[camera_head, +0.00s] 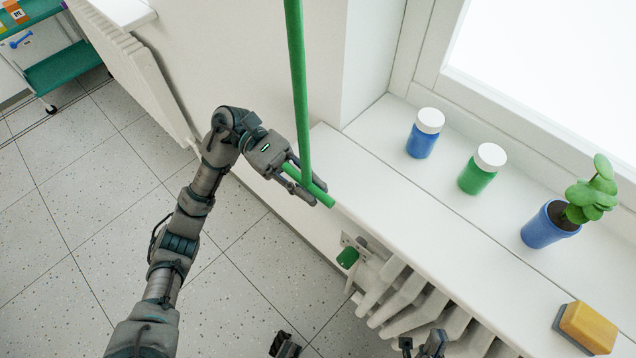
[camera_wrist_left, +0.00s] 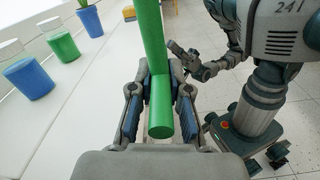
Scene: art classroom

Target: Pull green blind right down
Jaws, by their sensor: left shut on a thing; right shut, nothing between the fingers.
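A long green rod (camera_head: 297,80) hangs down from the top of the head view and ends in a short green crossbar (camera_head: 324,198). My left gripper (camera_head: 306,184) is shut on this green pull handle, beside the window sill's left edge. In the left wrist view, the rod (camera_wrist_left: 152,40) rises between the fingers of the left gripper (camera_wrist_left: 158,95), and the bar's round end points at the camera. My right gripper (camera_head: 425,346) is shut and empty at the bottom edge; it also shows in the left wrist view (camera_wrist_left: 182,58). The blind itself is out of view.
The white sill (camera_head: 400,190) bears a blue jar (camera_head: 421,142), a green jar (camera_head: 477,178), a potted plant (camera_head: 548,226) and a yellow sponge (camera_head: 588,327). A radiator (camera_head: 405,300) with a green knob (camera_head: 347,257) is below. The floor (camera_head: 100,230) at left is free.

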